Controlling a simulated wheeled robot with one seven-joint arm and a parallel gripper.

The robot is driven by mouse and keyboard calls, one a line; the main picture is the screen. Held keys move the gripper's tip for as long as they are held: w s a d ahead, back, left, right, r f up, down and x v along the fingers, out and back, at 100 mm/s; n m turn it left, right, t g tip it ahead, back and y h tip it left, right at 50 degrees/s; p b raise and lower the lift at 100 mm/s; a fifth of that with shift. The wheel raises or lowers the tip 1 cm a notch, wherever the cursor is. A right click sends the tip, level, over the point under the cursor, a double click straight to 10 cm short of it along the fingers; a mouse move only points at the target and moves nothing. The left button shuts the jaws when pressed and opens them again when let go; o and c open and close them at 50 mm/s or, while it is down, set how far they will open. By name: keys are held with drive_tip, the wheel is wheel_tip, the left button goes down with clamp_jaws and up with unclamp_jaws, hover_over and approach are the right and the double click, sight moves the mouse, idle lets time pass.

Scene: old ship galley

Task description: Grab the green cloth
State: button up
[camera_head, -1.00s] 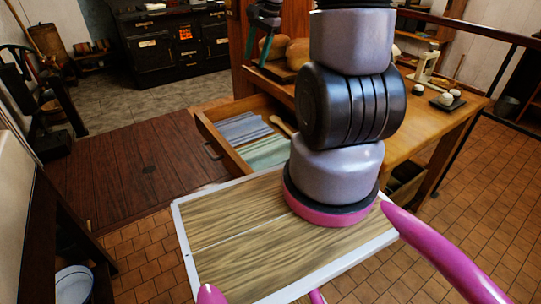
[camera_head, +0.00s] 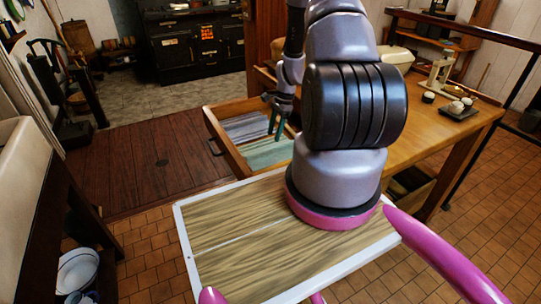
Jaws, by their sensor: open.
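The green cloth (camera_head: 262,155) lies flat in the near part of an open wooden drawer (camera_head: 222,148). A grey-blue striped cloth (camera_head: 245,127) lies in the same drawer, farther back. My gripper (camera_head: 277,134) points down over the drawer at its right side, with green fingers apart and nothing seen between them. Its fingertips are above or near the far right part of the green cloth; I cannot tell whether they touch it. My arm hides the drawer's right end.
The drawer juts from a wooden table (camera_head: 425,125). A dark tray with small white things (camera_head: 458,109) and a scale (camera_head: 437,75) stand on the tabletop. A black stove (camera_head: 190,50) is at the back. Open floor lies left of the drawer.

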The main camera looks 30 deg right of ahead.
sight(271, 148)
drive_tip(key=shift+x, duration=2.95)
drive_tip(key=shift+s, duration=0.15)
clamp_jaws()
